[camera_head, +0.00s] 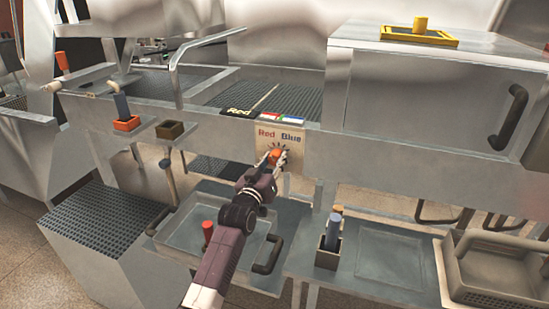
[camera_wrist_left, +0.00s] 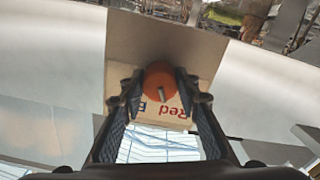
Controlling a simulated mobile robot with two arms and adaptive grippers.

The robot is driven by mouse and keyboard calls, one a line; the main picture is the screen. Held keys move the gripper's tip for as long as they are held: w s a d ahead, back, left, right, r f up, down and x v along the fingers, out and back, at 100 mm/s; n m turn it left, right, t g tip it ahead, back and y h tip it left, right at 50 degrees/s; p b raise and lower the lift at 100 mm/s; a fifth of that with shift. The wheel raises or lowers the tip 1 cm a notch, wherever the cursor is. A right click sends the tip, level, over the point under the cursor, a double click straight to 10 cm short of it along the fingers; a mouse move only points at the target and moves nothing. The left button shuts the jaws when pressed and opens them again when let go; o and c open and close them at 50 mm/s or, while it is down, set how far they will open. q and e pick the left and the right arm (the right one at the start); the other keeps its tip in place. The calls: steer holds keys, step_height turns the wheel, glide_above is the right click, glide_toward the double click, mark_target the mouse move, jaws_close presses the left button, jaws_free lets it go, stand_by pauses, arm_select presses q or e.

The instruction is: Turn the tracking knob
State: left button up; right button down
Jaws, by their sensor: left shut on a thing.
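The tracking knob (camera_head: 275,155) is a round orange knob on a beige panel (camera_head: 292,132) labelled "Red" and "Blue", on the front of the metal counter. In the left wrist view the orange knob (camera_wrist_left: 160,82) has a small grey pointer and sits between the two fingers. My left gripper (camera_head: 272,160) reaches up from below and is shut on the knob, with a finger on each side; it also shows in the left wrist view (camera_wrist_left: 157,92). The panel (camera_wrist_left: 193,98) appears upside down there. My right gripper does not show.
A metal box with a black handle (camera_head: 510,118) stands at right. Below are a tray with a black handle (camera_head: 268,256) and a holder with a blue-handled tool (camera_head: 332,235).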

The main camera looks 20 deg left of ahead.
arm_select(q)
steer(key=shift+n, duration=0.3)
steer(key=o, duration=1.1)
steer(key=shift+o, duration=0.2)
steer(key=s, duration=1.2)
steer(key=shift+a, duration=0.2)
